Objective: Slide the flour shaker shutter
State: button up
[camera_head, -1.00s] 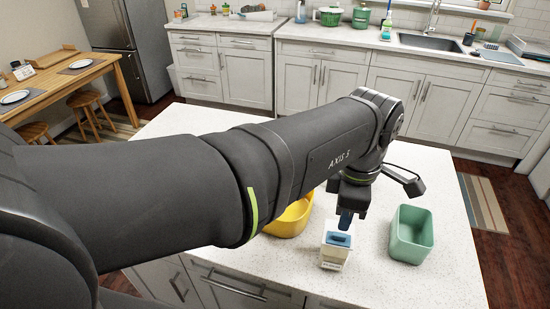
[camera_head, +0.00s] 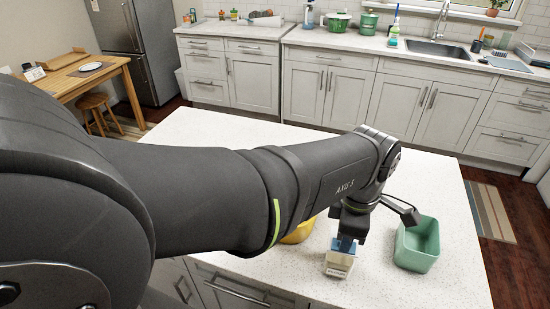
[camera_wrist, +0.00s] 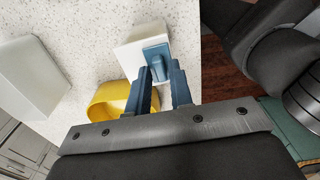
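The flour shaker (camera_head: 339,268) is a small white box with a blue top part, standing upright on the white-speckled counter. In the wrist view the shaker (camera_wrist: 132,56) shows its blue shutter (camera_wrist: 156,54) with a small raised tab. My gripper (camera_wrist: 160,70) reaches over the shaker, its two blue fingers apart. The tab appears between or just beyond the fingertips; I cannot tell whether either finger touches it. In the head view my gripper (camera_head: 347,240) is right above the shaker, and its fingertips blend with the blue top.
A green open bin (camera_head: 417,245) stands close to the right of the shaker. A yellow bowl (camera_head: 299,234) is to the left, partly behind my arm; it also shows in the wrist view (camera_wrist: 108,101). The counter (camera_head: 440,185) behind is clear.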

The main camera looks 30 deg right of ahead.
jog(key=shift+f, duration=0.3)
jog(key=shift+r, duration=0.25)
jog(key=shift+c, duration=0.4)
jog(key=shift+c, duration=1.2)
jog(key=shift+w+d, duration=1.15)
jog(key=shift+w, duration=0.1)
jog(key=o, duration=0.4)
jog(key=shift+o, duration=0.2)
jog(key=shift+r, duration=0.1)
